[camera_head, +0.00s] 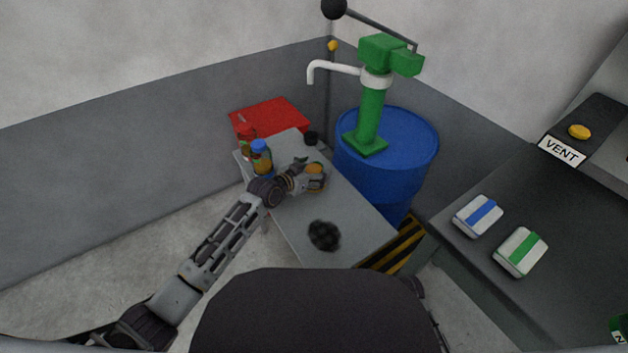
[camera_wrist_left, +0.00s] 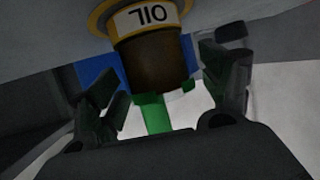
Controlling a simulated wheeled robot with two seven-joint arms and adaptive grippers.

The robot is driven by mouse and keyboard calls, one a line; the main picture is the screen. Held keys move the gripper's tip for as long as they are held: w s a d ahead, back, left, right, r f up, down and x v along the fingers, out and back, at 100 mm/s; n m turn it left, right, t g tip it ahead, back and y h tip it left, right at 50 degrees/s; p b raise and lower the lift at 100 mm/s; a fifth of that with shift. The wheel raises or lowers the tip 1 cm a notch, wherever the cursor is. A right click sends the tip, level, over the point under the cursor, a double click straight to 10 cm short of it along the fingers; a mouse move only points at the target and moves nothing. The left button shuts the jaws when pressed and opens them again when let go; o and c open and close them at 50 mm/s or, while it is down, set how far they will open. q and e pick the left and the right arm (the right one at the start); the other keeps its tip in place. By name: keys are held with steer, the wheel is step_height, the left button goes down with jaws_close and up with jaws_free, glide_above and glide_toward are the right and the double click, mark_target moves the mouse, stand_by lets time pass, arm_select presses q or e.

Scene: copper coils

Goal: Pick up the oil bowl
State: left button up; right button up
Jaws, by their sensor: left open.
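The oil bowl (camera_head: 316,169) stands on the grey table (camera_head: 352,215), with a yellowish top in the head view. In the left wrist view the bowl (camera_wrist_left: 155,62) is a brown cylinder with a yellow rim and a white label whose letters "OIL" appear upside down. My left gripper (camera_head: 303,177) is at the bowl's left side in the head view. Its fingers (camera_wrist_left: 165,98) are open, one to each side of the bowl in the wrist view; I cannot tell whether they touch it. My right gripper is not in view.
Bottles with blue (camera_head: 261,158) and red (camera_head: 246,135) tops and a red box (camera_head: 268,116) stand behind the gripper. A dark round thing (camera_head: 324,236) lies at the table's front. A blue drum (camera_head: 400,150) with a green pump (camera_head: 371,110) stands close on the right.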

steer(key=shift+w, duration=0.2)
arm_select(q)
steer(key=shift+c, duration=0.4)
steer(key=c, duration=1.3)
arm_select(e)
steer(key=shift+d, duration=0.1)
arm_select(q)
steer(key=shift+r, duration=0.2)
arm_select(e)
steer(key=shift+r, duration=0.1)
arm_select(q)
steer(key=shift+r, duration=0.55)
steer(key=shift+r+p, duration=1.35)
steer(key=shift+r, duration=3)
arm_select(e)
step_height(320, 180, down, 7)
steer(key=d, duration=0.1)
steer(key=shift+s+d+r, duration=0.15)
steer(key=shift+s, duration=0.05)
